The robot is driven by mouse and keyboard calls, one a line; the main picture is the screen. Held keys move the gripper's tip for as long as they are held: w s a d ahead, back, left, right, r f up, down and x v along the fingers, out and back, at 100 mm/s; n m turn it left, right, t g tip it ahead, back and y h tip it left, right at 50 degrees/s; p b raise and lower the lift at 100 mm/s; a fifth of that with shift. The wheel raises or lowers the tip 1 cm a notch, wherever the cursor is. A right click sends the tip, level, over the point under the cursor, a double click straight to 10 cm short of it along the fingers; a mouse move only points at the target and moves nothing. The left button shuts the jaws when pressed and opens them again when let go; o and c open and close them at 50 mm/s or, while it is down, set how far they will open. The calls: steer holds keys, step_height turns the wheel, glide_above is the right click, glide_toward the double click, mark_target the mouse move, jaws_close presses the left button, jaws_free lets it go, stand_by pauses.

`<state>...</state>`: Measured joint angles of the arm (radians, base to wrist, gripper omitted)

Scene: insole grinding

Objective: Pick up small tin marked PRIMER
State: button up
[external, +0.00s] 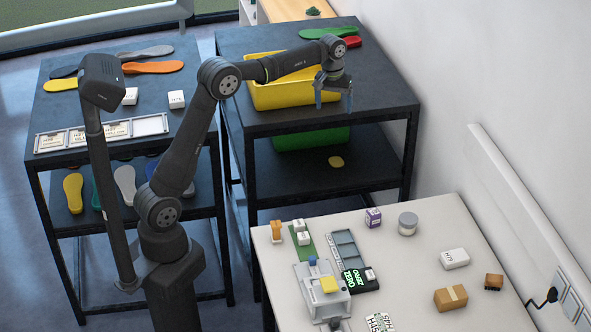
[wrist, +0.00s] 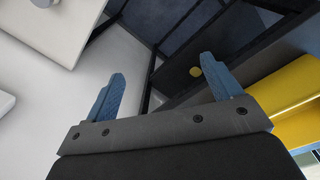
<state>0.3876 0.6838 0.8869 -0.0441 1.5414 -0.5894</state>
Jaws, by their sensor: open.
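A small round grey tin with a pale lid (external: 408,223) stands upright on the white table (external: 420,265), near its far edge. Any lettering on it is too small to read, so I cannot confirm PRIMER. A small purple box with a white label (external: 373,217) stands just left of it. My gripper (external: 333,98) is away from the tin, high above and behind the white table, by the right end of the yellow bin (external: 275,97). In the wrist view my gripper (wrist: 163,68) has its blue fingers wide apart with nothing between them. The tin cannot be identified there.
A white box (external: 455,259), a cardboard box (external: 450,298) and a small brown block (external: 494,282) stand on the table's right side. A grey tray (external: 345,249) and a white fixture (external: 323,290) are at left. The wall runs along the right. The black rack's top (external: 385,95) lies below my gripper.

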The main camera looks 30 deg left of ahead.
steer(key=s+d+f+n+h, duration=0.1)
steer(key=d+f+n, duration=0.2)
steer(key=d, duration=0.4)
steer(key=s+d+f+n+h, duration=0.1)
steer(key=d+f+n, duration=0.25)
steer(key=d, duration=0.25)
steer(key=n+h, duration=0.2)
steer(key=n, duration=0.7)
glide_toward(408, 218)
steer(key=shift+m, duration=0.25)
steer(key=x, duration=0.5)
steer(key=shift+w+d+f, duration=0.2)
steer(key=shift+w+d, duration=0.05)
steer(key=shift+w, duration=0.15)
steer(key=shift+s+x, duration=0.25)
steer(key=shift+x, duration=1.05)
steer(key=shift+s+x, duration=0.2)
steer(key=shift+x, duration=1.1)
steer(key=shift+a, duration=0.15)
steer(key=c, duration=1.1)
